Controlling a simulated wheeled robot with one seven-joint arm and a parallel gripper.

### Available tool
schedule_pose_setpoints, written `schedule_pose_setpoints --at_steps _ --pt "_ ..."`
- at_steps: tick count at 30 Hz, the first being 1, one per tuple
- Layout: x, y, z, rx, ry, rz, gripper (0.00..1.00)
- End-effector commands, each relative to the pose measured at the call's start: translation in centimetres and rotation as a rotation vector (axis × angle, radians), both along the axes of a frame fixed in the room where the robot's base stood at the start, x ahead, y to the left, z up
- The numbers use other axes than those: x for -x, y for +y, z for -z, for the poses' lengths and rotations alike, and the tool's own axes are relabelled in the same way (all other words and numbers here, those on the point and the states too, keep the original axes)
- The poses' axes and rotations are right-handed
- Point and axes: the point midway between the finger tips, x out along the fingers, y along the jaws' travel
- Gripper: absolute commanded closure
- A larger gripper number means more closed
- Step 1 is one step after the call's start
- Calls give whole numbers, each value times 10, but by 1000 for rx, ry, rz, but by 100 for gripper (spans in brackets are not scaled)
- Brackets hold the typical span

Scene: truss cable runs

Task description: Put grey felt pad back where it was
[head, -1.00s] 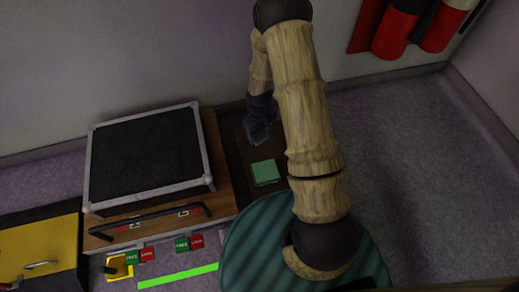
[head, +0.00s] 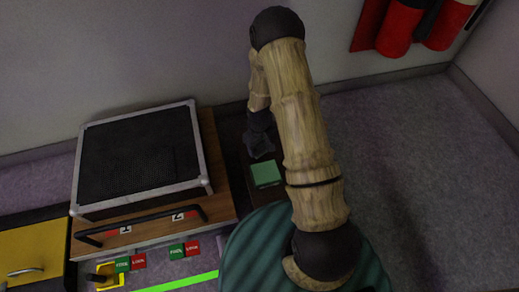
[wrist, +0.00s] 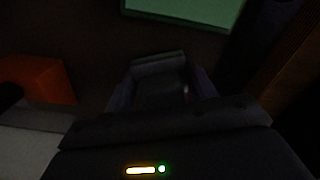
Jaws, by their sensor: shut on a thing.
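My gripper (head: 262,148) hangs low over a dark brown surface, just behind a green block in the head view. In the wrist view my gripper (wrist: 160,85) is shut on a dark grey piece, which looks like the grey felt pad (wrist: 158,62). The light is dim, so its edges and full shape are hard to tell. In the head view the gripper's own dark parts hide the pad.
The green block (head: 265,173) lies in front of my gripper. An orange block (wrist: 38,78) shows at left in the wrist view. A wooden cabinet (head: 225,190) with a black mesh-topped case (head: 138,155) stands to the left. Open floor (head: 400,150) lies to the right.

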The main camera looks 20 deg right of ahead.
Motion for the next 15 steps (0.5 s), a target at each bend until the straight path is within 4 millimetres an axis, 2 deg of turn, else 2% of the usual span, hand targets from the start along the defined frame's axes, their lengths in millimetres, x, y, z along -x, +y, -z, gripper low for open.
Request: schedule_pose_setpoints --at_steps 1,13,14,15 --pt "0 0 5 1 -1 0 69" --pt "-1 0 7 1 -1 0 69" --pt "-1 0 6 1 -1 0 38" --pt "-1 0 6 1 -1 0 30"
